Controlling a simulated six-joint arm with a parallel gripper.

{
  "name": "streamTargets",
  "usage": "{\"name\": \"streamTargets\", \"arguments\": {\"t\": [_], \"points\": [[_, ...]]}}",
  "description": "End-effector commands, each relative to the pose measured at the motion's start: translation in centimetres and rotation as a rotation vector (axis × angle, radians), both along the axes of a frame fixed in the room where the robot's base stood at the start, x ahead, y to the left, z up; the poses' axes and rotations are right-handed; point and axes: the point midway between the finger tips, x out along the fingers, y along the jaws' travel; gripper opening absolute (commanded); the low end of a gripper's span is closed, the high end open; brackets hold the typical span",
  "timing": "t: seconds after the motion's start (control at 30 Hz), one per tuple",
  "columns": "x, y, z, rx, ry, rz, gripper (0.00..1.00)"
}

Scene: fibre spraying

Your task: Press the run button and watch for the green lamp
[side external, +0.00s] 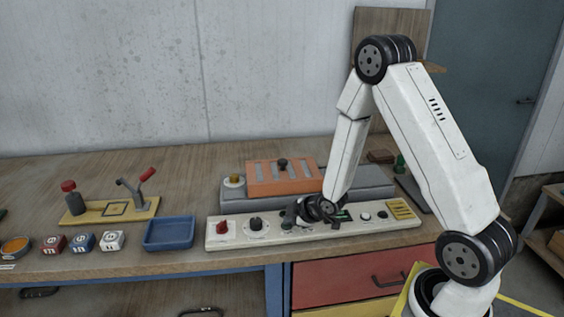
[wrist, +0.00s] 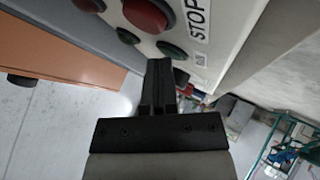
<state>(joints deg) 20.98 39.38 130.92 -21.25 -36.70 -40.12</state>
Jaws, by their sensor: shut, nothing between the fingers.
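The cream control panel (side external: 262,238) lies along the front of the bench. It carries a red knob (side external: 222,227), a black dial (side external: 256,224) and several small buttons or lamps. My gripper (side external: 294,218) is low over the panel's middle, hiding part of it. In the wrist view my gripper (wrist: 159,66) is shut and empty, its tips close to a dark green round part (wrist: 171,49); contact cannot be told. A large red button (wrist: 148,12) beside the STOP label, another dark green part (wrist: 128,36) and a dark red one (wrist: 90,5) show there. No lamp looks clearly lit.
Behind the panel is an orange slotted block (side external: 262,177) on a grey base. To the left are a blue tray (side external: 169,233), several small cube-like blocks (side external: 82,241) and a yellow board (side external: 100,214) with levers. Bare bench lies behind the tray.

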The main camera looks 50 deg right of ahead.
Motion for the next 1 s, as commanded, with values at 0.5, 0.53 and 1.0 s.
{"name": "streamTargets", "arguments": {"t": [0.5, 0.53, 1.0], "points": [[0.0, 0.0, 0.8, 0.001, 0.001, 0.000, 0.00], [0.0, 0.0, 1.0, 0.001, 0.001, -0.001, 0.00], [0.0, 0.0, 1.7, 0.000, 0.001, 0.000, 0.00]]}}
